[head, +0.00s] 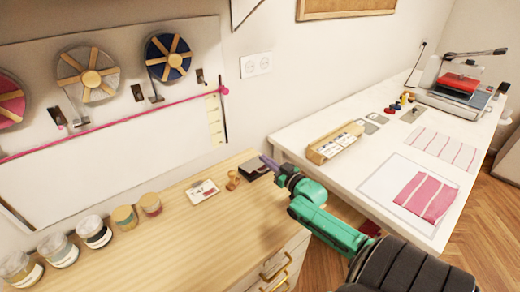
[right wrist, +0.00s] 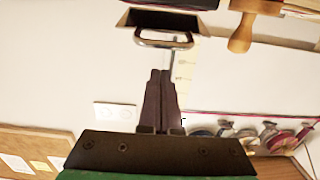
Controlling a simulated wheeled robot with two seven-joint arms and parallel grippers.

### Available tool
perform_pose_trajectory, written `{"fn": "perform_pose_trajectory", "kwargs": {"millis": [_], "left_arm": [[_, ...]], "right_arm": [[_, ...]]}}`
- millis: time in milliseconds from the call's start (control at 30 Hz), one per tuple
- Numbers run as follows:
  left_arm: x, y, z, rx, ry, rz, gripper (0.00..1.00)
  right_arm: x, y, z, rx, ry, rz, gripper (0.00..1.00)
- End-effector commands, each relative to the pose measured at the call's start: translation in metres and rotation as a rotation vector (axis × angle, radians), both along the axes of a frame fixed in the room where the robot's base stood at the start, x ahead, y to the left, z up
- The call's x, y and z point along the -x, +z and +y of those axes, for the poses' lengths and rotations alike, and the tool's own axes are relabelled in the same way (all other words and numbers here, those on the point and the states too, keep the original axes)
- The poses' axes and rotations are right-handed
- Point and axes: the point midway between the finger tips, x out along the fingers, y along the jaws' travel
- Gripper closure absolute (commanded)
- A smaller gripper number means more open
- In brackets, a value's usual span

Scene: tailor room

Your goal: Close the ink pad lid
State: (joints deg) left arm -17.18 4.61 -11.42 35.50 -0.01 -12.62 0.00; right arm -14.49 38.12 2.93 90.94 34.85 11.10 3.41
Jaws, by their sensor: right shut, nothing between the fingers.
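The ink pad (head: 253,172) is a small dark case at the back right end of the wooden counter. In the right wrist view, which is upside down, a black case (right wrist: 130,18) with a metal loop shows at the top edge, partly cut off. I cannot tell clearly how far its lid stands open. My right gripper (head: 268,162) is shut and empty, beside the ink pad at its right in the head view. Its closed dark fingers (right wrist: 160,75) point toward the case in the wrist view, with no contact visible. My left gripper is out of view.
A wooden-handled stamp (head: 232,180) and a label card (head: 202,191) lie left of the pad. Several jars (head: 94,232) line the counter. A white table (head: 300,135) stands to the right. Ribbon spools (head: 89,74) hang on the wall.

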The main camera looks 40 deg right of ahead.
Motion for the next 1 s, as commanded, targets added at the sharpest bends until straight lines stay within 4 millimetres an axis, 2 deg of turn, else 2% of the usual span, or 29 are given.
{"fn": "perform_pose_trajectory", "kwargs": {"millis": [167, 267, 467, 800, 900, 1000], "left_arm": [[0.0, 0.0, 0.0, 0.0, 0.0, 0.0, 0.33], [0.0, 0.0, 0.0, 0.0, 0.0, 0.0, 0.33], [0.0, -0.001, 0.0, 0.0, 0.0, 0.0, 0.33], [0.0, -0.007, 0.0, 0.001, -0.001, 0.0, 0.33], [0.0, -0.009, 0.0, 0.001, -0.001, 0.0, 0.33], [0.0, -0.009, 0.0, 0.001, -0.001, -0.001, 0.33]], "right_arm": [[0.001, 0.0, 0.0, 0.0, 0.0, 0.001, 1.0], [0.009, -0.001, 0.0, -0.001, 0.0, 0.003, 1.0], [0.044, -0.002, 0.001, -0.001, 0.0, 0.006, 1.0], [0.118, -0.001, 0.002, -0.001, -0.001, 0.006, 1.0], [0.135, 0.0, 0.003, -0.001, -0.001, 0.004, 1.0], [0.144, 0.001, 0.003, 0.0, -0.001, 0.002, 1.0]]}}
